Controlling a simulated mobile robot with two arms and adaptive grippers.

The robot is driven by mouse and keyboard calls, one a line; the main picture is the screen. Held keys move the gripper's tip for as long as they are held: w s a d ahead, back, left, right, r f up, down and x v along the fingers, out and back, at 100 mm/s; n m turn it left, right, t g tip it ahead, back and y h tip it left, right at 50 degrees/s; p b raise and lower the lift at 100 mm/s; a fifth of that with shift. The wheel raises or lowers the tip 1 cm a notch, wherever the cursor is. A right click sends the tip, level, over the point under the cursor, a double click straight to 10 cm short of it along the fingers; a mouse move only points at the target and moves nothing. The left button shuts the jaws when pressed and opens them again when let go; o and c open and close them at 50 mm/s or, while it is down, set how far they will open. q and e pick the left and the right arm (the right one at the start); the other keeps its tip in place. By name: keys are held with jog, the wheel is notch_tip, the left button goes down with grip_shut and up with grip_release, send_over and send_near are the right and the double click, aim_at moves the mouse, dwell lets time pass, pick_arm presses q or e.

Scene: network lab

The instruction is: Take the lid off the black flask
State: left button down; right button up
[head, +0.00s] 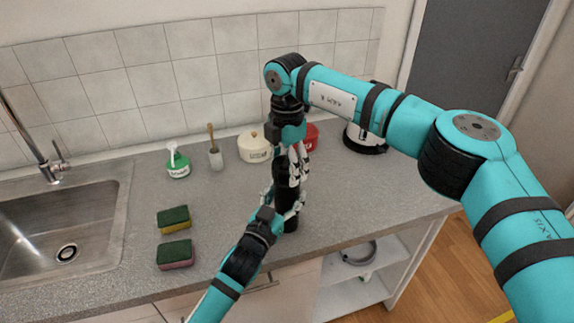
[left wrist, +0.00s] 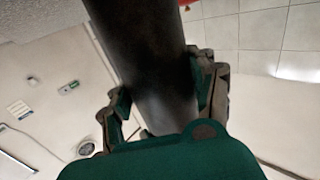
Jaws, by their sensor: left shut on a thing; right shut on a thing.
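The black flask (head: 286,194) stands upright on the grey counter near its front edge. My left gripper (head: 283,208) comes in low from the front left and is shut around the flask's body. In the left wrist view the flask's dark cylinder (left wrist: 157,65) lies between the two fingers of the left gripper (left wrist: 165,100). My right gripper (head: 297,166) reaches down from above and is shut at the flask's top. The lid is hidden behind the right gripper's fingers, so I cannot tell whether it is apart from the body.
A sink (head: 108,215) is at the left. Two sponges (head: 174,219) lie left of the flask. A green-and-white bottle (head: 177,162), a brush in a holder (head: 215,155), a cream pot (head: 254,146), a red container (head: 312,134) and a white-and-black appliance (head: 365,141) stand behind. The counter's right part is clear.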

jog(key=n, duration=0.6)
jog(key=shift+w+r+n, duration=0.1)
jog(key=shift+r+n, duration=0.05)
jog(key=shift+n, duration=0.25)
jog(key=n, duration=0.6)
jog(key=shift+n, duration=0.3)
jog(key=n, duration=1.2)
jog(key=shift+n, duration=0.4)
jog(key=n, duration=0.8)
jog(key=shift+n, duration=0.3)
jog(key=n, duration=0.4)
jog(key=shift+r, duration=0.1)
jog(key=n, duration=0.6)
jog(key=shift+n, duration=0.3)
jog(key=shift+r, duration=0.25)
